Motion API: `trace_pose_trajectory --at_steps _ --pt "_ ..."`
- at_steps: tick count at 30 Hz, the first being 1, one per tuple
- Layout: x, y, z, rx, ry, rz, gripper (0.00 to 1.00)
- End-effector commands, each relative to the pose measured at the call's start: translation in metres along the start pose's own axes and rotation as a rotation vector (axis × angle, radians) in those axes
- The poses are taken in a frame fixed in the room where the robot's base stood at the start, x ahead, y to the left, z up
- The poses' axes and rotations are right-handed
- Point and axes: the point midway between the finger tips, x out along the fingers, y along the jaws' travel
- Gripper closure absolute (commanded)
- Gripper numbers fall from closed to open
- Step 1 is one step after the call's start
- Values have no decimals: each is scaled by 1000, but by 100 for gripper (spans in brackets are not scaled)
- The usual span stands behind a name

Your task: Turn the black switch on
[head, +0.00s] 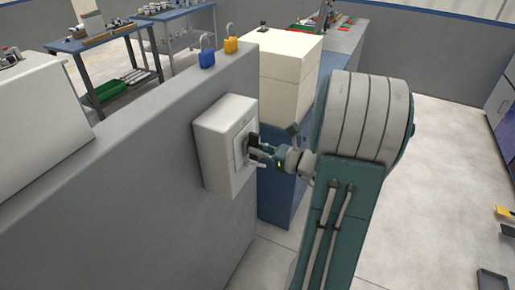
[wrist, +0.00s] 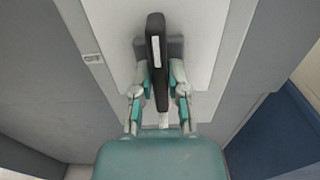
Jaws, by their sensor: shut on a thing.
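The black switch (wrist: 156,55) is a long handle on the front of a white box. In the wrist view it runs nearly upright in the picture, between my two fingers. In the head view the switch (head: 252,143) sits on the white switch box (head: 217,140), which is fixed to a grey wall. My gripper (wrist: 159,85) is shut on the switch handle, with one finger on each side. In the head view my gripper (head: 257,154) reaches the box from the right, and my arm hides part of the scene.
The grey wall (head: 140,170) carries a blue padlock (head: 207,58) and a yellow padlock (head: 230,45) on its top edge. Cream boxes (head: 285,75) on a blue cabinet (head: 275,200) stand just behind the switch box. Open floor (head: 450,140) lies at the right.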

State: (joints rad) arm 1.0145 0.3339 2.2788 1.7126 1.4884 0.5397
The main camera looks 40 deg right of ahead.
Motion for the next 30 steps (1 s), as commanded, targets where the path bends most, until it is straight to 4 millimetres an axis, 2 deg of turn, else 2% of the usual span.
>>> trace_pose_trajectory --at_steps 5,6,7,8,20,23,30 --pt "0 1 -3 6 7 0 100" --pt "0 1 -3 6 7 0 63" --pt "0 1 -3 6 7 0 49" --pt "0 1 -3 5 6 0 46" --pt "-3 0 0 0 1 -1 46" --pt "-14 -1 -1 -1 2 -4 46" --pt "-60 -2 -1 0 2 -7 46"
